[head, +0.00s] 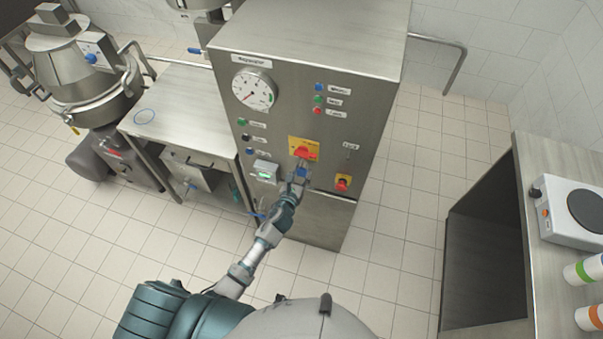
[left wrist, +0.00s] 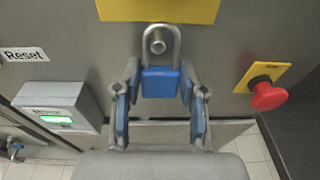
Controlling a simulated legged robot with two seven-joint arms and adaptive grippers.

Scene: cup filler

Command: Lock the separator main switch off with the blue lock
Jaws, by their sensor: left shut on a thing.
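The separator main switch has a red handle (head: 305,153) on a yellow plate (head: 295,142) on the front of the steel cabinet. The plate's lower edge shows at the top of the left wrist view (left wrist: 160,8). My left gripper (head: 300,180) is just below the switch. It is shut on the blue lock (left wrist: 160,82), which is held upright between its fingertips. The lock's grey shackle (left wrist: 176,40) points up, with a round metal pin (left wrist: 158,46) showing inside its loop. I cannot tell whether the shackle is closed. My right gripper is not in view.
A red emergency button (head: 343,183) on yellow is right of the switch. A grey box with a green display (head: 265,171) is to its left. A steel table (head: 175,105) stands left of the cabinet, and a counter with a hot plate (head: 575,212) is at right.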

